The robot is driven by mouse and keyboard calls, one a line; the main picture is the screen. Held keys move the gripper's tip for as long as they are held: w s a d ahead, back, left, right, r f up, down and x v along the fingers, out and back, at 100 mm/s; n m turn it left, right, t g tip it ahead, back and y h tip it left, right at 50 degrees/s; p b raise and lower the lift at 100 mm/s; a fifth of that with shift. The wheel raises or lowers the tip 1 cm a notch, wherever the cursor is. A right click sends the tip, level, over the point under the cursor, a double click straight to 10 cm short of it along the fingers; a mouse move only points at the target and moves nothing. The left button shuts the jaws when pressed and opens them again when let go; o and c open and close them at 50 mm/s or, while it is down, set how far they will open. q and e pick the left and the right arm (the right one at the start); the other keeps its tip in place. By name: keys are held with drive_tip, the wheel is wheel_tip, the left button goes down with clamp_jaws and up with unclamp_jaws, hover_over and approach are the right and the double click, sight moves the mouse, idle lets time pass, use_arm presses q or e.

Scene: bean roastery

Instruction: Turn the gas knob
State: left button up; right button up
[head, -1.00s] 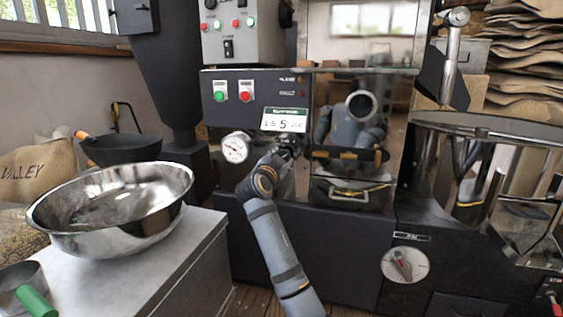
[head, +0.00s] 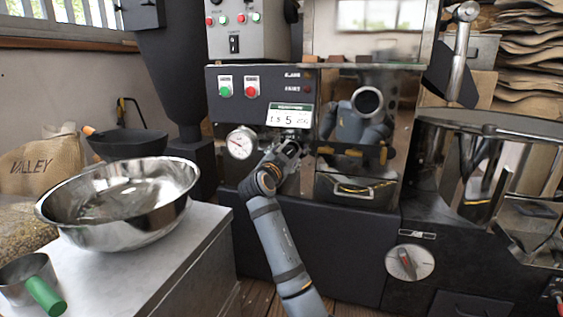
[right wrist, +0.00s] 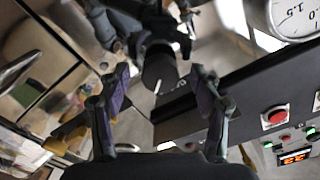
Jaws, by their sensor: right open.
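A dark round knob (right wrist: 160,66) with a white pointer mark shows in the right wrist view, on the roaster front. My right gripper (right wrist: 161,92) is open, its fingers apart on either side of the view, with the knob between and beyond them. I cannot tell whether either finger touches it. In the head view my right gripper (head: 291,149) is at the roaster front, just below the small display (head: 290,115), and hides most of the knob. No label naming the knob is readable. My left gripper is not in view.
A white gauge (head: 240,143) sits left of the gripper. A dial with a red pointer (head: 408,262) is lower right. Green (head: 225,91) and red (head: 251,91) buttons are above. A steel bowl (head: 120,236) and scoop (head: 25,280) occupy the left bench.

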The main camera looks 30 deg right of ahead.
drive_tip(key=v, duration=1.1)
